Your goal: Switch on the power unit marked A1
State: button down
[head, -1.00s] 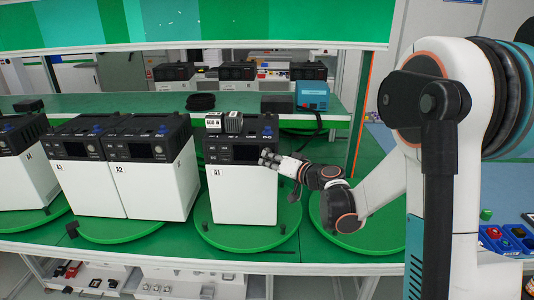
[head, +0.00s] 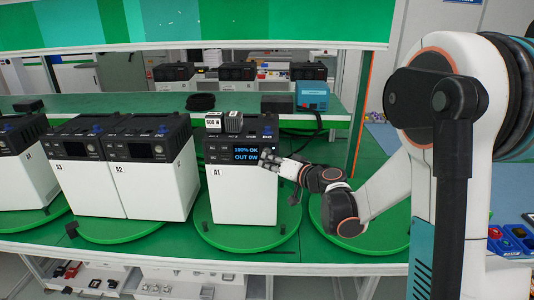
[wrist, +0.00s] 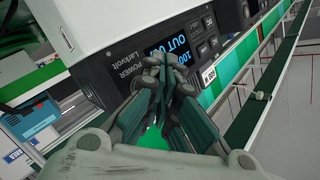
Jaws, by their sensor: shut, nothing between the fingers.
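The power unit marked A1 (head: 240,190) is a white box with a black top panel, standing on a green round turntable (head: 250,240). Its display (head: 247,153) is lit in blue and reads "100% OK" and "OUT 0W". In the wrist view the lit display (wrist: 165,45) is partly hidden by my fingers. My gripper (head: 265,160) is shut and empty, with its fingertips at the right side of A1's front panel, close to the display. Whether the fingertips touch the panel cannot be told. Buttons (wrist: 205,35) show beside the display in the wrist view.
Units A2 (head: 150,190) and A3 (head: 85,190) stand side by side to the left, displays dark, with another unit (head: 25,175) at the far left. An empty turntable lies to the right, under my arm.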

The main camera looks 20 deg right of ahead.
jog(key=shift+s+a, duration=0.25)
jog(key=shift+s, duration=0.55)
jog(key=shift+s+a, duration=0.25)
jog(key=shift+s, duration=0.55)
jog(key=shift+s+a, duration=0.25)
jog(key=shift+s, duration=0.55)
